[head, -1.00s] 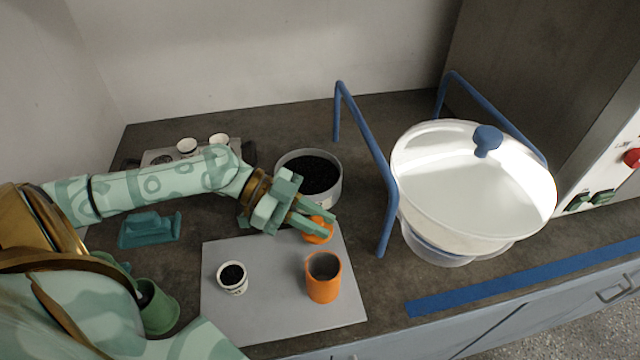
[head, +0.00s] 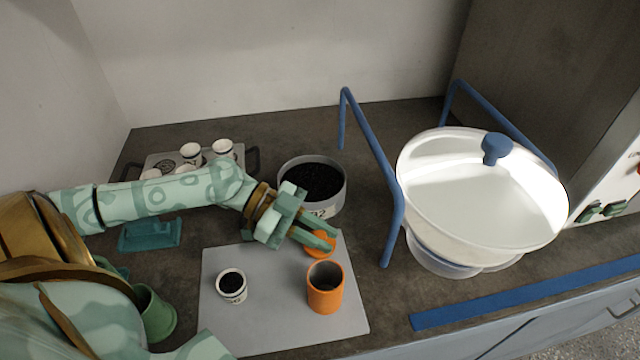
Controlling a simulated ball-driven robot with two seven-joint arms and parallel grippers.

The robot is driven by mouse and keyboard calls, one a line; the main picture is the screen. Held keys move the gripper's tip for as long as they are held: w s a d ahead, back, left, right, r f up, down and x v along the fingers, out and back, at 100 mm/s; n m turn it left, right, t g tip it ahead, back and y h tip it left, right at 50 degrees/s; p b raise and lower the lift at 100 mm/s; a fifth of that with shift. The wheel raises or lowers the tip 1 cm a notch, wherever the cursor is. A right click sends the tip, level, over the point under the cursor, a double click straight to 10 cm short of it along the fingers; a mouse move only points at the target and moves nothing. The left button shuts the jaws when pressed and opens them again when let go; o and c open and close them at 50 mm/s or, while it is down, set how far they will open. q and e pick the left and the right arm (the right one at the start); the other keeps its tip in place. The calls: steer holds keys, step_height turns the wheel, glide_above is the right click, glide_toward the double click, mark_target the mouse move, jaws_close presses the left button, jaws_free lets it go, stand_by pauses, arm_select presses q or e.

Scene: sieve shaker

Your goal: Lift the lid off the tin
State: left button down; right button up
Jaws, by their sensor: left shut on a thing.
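The orange tin (head: 325,290) stands upright and open at the top on the grey mat, so I see into its dark inside. Its orange lid (head: 318,248) is off the tin, just behind it in the picture. My left gripper (head: 322,237) reaches in from the left and is shut on the lid. The fingers cover part of the lid. I cannot tell whether the lid touches the mat or hangs above it. My right gripper is not in view.
A white cup with dark grains (head: 232,284) stands on the grey mat (head: 270,325). Behind are a dark-filled sieve (head: 314,183) and a tray of white cups (head: 250,158). A blue frame (head: 385,190) and a large white lidded bowl (head: 480,215) stand to the right.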

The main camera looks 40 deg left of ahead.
arm_select(q)
steer(key=shift+s+f, duration=0.1)
steer(key=shift+f, duration=0.35)
